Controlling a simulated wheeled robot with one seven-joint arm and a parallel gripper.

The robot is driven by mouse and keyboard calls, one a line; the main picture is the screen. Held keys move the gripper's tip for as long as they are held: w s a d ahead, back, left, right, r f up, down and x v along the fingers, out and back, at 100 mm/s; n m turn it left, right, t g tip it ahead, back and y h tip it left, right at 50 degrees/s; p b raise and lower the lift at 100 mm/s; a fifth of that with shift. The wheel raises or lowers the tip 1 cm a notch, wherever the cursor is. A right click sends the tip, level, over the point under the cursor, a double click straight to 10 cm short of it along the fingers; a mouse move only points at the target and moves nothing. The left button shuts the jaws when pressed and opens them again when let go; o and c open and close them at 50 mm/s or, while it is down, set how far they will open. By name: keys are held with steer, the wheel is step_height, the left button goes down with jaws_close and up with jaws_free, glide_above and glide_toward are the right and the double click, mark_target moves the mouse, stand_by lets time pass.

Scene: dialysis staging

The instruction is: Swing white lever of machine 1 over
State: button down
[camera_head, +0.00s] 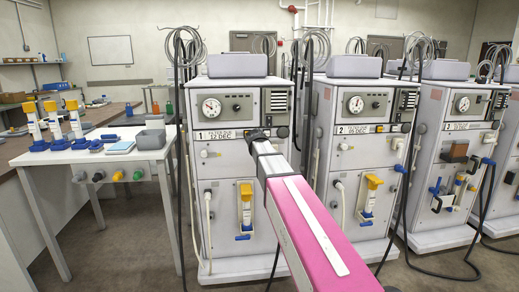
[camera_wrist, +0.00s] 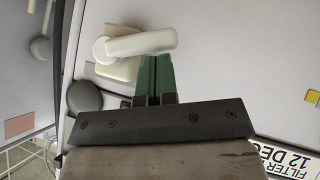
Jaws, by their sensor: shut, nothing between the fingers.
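Machine 1 (camera_head: 222,178) stands left of centre in the head view, a pale cabinet with a dial and a label numbered 1. In the wrist view the white lever (camera_wrist: 142,43) lies roughly level, its round pivot end on a cream base (camera_wrist: 115,67) at left and its free end at right. My gripper (camera_wrist: 155,66) is shut and empty. Its green fingertips are just below the lever's arm in the picture; I cannot tell whether they touch. In the head view my gripper (camera_head: 257,136) is in front of machine 1 beside its label, and I cannot make out this lever there.
A dark round knob (camera_wrist: 84,97) sits left of my fingers. Machine 2 (camera_head: 345,160) stands close on the right, with hoses hanging between the cabinets. A white table (camera_head: 110,155) with blue and yellow items is at left. Grey floor is clear in front of the table.

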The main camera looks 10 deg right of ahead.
steer(key=shift+f+h, duration=0.4)
steer(key=shift+f, duration=0.05)
stand_by(0.4)
steer(key=d+f+n+t+h, duration=0.3)
steer(key=f+n+h, duration=0.3)
steer(key=h, duration=0.1)
steer(key=shift+h, duration=0.4)
steer(key=shift+d, duration=0.1)
stand_by(0.9)
